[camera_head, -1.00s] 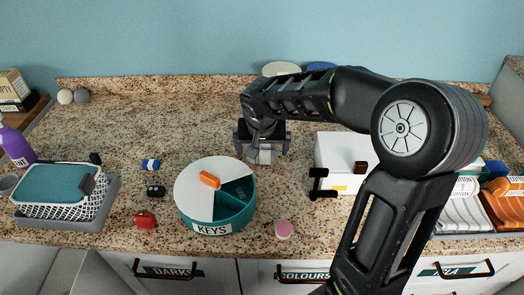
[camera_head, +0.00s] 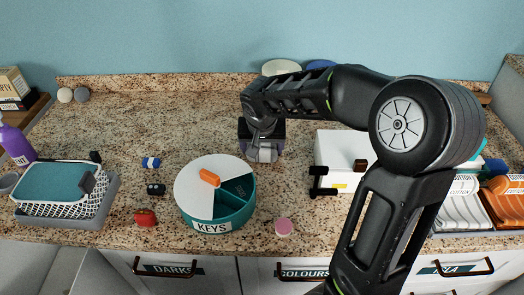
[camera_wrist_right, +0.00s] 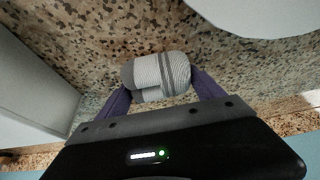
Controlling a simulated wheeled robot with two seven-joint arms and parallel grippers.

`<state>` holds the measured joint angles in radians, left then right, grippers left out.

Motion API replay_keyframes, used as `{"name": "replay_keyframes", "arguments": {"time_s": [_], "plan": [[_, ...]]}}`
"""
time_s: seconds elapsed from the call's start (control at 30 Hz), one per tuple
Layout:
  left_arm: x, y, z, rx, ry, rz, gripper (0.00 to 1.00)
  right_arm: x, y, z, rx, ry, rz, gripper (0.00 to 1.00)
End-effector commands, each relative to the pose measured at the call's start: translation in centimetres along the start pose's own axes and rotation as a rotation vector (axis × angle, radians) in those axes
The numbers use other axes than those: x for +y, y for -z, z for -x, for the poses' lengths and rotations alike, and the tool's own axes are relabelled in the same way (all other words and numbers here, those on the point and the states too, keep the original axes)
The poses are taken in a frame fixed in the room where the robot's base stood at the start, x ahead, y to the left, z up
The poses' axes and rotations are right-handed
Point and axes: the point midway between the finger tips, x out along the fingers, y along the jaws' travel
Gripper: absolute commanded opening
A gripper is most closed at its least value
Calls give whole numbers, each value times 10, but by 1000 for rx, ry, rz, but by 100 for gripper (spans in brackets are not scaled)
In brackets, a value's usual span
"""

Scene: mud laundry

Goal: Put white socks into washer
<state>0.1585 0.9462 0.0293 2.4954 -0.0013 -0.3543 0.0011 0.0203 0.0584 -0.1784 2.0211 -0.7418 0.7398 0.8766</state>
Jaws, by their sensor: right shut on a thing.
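A rolled pair of white socks with grey bands (camera_wrist_right: 160,75) lies between the purple fingers of my right gripper (camera_wrist_right: 163,88) in the right wrist view. In the head view my right gripper (camera_head: 262,150) points down at the counter behind the round keys box, shut on the socks (camera_head: 263,156), which are mostly hidden by it. A white box with a black handle on its front left (camera_head: 342,147) stands to the right of the gripper, partly behind my arm; I cannot tell for sure whether it is the washer. My left gripper is not in view.
The round teal and white keys box (camera_head: 215,218) stands in front of the gripper. A white basket with teal cloth (camera_head: 62,205) is at the left. A pink-topped round item (camera_head: 284,226) lies near the front edge.

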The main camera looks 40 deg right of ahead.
Motion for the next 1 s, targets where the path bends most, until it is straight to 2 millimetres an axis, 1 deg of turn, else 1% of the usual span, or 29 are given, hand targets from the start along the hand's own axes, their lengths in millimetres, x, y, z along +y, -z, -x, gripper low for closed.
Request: {"name": "replay_keyframes", "arguments": {"time_s": [0.03, 0.07, 0.43, 0.67, 0.77, 0.87, 1.0], "plan": [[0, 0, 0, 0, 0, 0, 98, 0, 0, 0, 0, 0, 0, 68], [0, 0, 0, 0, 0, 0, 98, 0, 0, 0, 0, 0, 0, 66], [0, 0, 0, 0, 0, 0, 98, 0, 0, 0, 0, 0, 0, 36], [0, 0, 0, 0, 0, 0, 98, 0, 0, 1, 1, 1, 0, 36], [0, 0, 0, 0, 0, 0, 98, 0, 3, 5, 3, 1, -1, 36], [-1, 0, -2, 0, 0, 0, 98, 0, 7, 15, 5, 2, -1, 36], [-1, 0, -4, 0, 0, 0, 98, 0, 17, 38, 6, 2, -3, 36]]}}
